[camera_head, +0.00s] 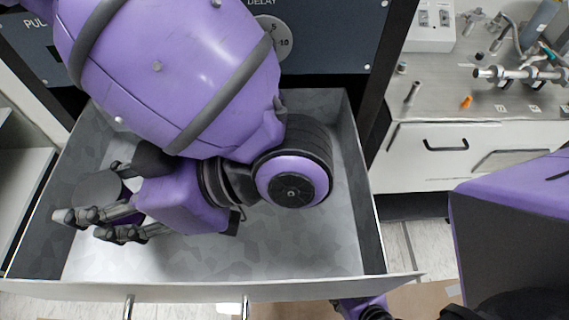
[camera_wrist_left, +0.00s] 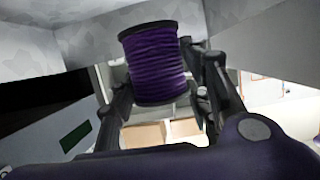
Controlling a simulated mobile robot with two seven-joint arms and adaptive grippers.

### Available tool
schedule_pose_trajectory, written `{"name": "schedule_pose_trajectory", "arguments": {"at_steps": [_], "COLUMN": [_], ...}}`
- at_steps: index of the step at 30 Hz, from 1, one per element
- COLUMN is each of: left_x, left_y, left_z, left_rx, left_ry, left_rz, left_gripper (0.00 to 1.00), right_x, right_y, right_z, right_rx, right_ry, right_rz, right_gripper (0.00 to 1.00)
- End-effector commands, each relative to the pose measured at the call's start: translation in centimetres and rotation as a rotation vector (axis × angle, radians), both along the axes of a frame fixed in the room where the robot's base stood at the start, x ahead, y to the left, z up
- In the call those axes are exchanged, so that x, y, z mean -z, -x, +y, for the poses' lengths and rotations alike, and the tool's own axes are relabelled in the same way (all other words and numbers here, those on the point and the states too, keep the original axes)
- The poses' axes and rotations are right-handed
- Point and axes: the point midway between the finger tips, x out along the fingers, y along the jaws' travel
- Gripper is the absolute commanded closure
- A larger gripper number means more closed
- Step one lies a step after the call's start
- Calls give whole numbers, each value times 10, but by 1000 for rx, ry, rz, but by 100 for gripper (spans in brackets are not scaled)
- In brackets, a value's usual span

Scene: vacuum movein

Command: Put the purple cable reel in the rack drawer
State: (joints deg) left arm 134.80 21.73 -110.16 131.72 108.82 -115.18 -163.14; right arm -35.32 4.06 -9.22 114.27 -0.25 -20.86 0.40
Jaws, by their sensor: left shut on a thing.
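The purple cable reel (camera_wrist_left: 155,65), with dark flanges and purple winding, is between the fingers of my left gripper (camera_wrist_left: 160,100) in the left wrist view. In the head view my left gripper (camera_head: 85,225) is inside the open rack drawer (camera_head: 300,240), near its left wall, and is shut on the reel. There the reel (camera_head: 103,187) is partly hidden behind the fingers, with its dark flange facing up. I cannot tell whether the reel touches the drawer floor. My right gripper does not show clearly; only part of that arm appears at the bottom right.
The drawer is pulled out below a dark rack panel (camera_head: 330,35), and its floor is otherwise bare where visible. A metal workbench (camera_head: 480,100) with fittings and an orange piece (camera_head: 466,102) stands to the right. The drawer front has metal handles (camera_head: 128,308).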

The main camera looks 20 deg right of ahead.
Motion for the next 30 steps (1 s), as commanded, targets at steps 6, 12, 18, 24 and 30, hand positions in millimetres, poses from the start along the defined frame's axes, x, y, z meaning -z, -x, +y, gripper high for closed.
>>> {"name": "schedule_pose_trajectory", "arguments": {"at_steps": [6,12,18,24,30], "left_x": [36,61,84,83,86], "left_y": [0,1,0,0,0], "left_z": [0,0,0,0,0], "left_rx": [1,1,1,0,1], "left_ry": [-1,-2,-2,-1,0], "left_rz": [6,6,1,0,1], "left_gripper": [87,87,87,87,48], "right_x": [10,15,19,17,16], "right_y": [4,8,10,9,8], "right_z": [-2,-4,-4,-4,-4], "right_rx": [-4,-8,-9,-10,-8], "right_ry": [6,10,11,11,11], "right_rz": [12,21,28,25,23], "right_gripper": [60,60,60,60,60]}}
